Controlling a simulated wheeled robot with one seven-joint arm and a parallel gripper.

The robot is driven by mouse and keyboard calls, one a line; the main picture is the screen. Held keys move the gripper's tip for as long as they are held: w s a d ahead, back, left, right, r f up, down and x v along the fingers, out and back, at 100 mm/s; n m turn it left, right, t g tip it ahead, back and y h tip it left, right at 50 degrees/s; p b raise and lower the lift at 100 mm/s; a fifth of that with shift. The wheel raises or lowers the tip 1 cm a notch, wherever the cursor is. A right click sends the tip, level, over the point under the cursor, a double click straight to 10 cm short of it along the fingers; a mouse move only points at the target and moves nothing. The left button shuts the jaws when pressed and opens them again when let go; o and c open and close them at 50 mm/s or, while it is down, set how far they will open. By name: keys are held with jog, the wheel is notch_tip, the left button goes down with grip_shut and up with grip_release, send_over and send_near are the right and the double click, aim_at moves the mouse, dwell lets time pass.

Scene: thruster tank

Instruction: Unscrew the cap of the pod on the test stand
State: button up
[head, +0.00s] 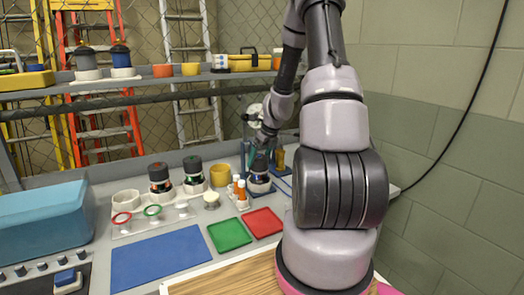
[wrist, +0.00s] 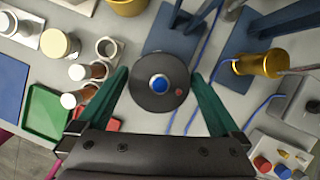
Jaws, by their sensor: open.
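The pod (head: 260,180) stands upright on the test stand, its lower part partly hidden by my arm in the head view. In the wrist view its dark round cap (wrist: 148,98), with a blue disc at its centre and a small red mark, faces the camera. The stand's blue base (wrist: 168,38) shows behind it. My gripper (wrist: 160,77) is open, with one green finger left of the cap and one right of it. In the head view my gripper (head: 262,152) is above the pod, partly hidden.
Small orange-and-white bottles (head: 240,190), two dark-capped pods and a yellow cup (head: 220,175) are left of the stand. Green (head: 229,233) and red (head: 263,222) trays lie in front. Blue cables cross the bench.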

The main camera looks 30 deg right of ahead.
jog(key=shift+w+f, duration=0.15)
jog(key=shift+f, duration=0.2)
jog(key=c, duration=1)
jog(key=shift+o, duration=0.2)
jog(key=n+y, duration=0.1)
jog(key=n, duration=0.3)
jog(key=shift+g, duration=0.4)
jog(key=n+g+y, duration=0.1)
jog(key=n, duration=0.3)
jog(key=n+g, duration=0.1)
jog(key=n, duration=0.3)
jog(key=shift+g+y, duration=0.4)
jog(key=n+g, duration=0.1)
jog(key=n, duration=0.4)
jog(key=shift+r+g, duration=0.1)
jog(key=shift+g, duration=0.3)
jog(key=o, duration=1)
jog(key=shift+c, duration=0.2)
